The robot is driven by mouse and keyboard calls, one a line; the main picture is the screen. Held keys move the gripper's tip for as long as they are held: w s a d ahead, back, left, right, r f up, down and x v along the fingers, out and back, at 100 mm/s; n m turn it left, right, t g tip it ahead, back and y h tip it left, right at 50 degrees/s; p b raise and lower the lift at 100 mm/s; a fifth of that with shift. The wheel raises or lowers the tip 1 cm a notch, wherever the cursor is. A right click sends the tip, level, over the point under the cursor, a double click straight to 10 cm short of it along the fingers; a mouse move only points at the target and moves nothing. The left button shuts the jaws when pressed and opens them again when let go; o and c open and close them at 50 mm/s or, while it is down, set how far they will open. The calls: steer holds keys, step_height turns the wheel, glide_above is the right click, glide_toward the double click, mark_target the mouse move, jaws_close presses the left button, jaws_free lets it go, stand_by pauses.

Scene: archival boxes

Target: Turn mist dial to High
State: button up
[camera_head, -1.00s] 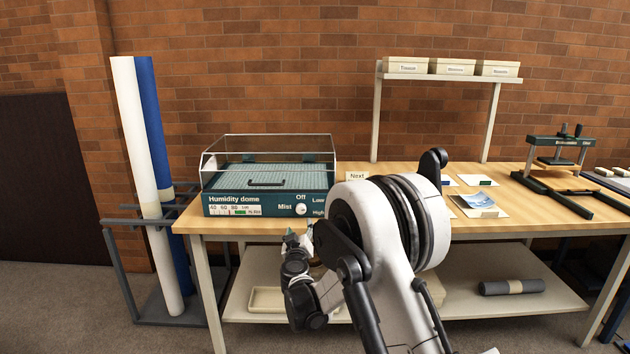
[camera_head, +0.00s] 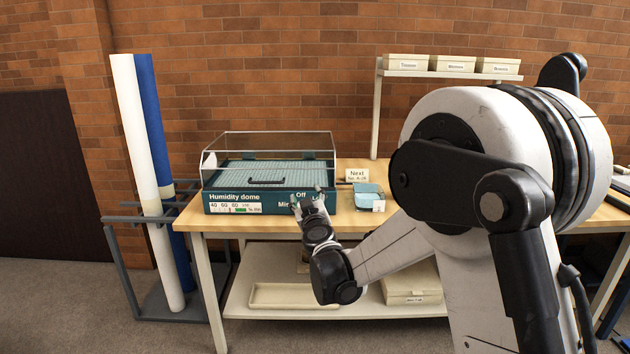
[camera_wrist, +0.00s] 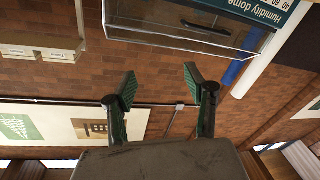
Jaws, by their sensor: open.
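The humidity dome (camera_head: 222,203) is a teal box with a clear cover at the left end of the table. It also shows upside down in the wrist view (camera_wrist: 262,14). Its front panel reads "Off", with "Mist" and "Low" partly covered. My gripper (camera_head: 309,202) is in front of the panel's right part and hides the mist dial and the "High" mark. I cannot tell the dial's setting or whether a finger touches it. In the wrist view my gripper (camera_wrist: 159,88) is open, with nothing between its fingers; the dial does not show there.
A card reading "Next" (camera_head: 357,175) and a small teal-topped box (camera_head: 369,197) stand right of the dome. A tray (camera_head: 293,296) and a lidded box (camera_head: 411,288) are on the lower shelf. White and blue rolls (camera_head: 140,150) stand left of the table. My arm covers the table's right side.

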steer(key=s+d+r+g+y, duration=0.1)
steer(key=s+d+r+y, duration=0.1)
steer(key=s+r, duration=0.3)
steer(key=shift+s+d+r+n+p, duration=0.3)
steer(key=shift+s+d+r, duration=0.1)
steer(key=shift+r, duration=0.75)
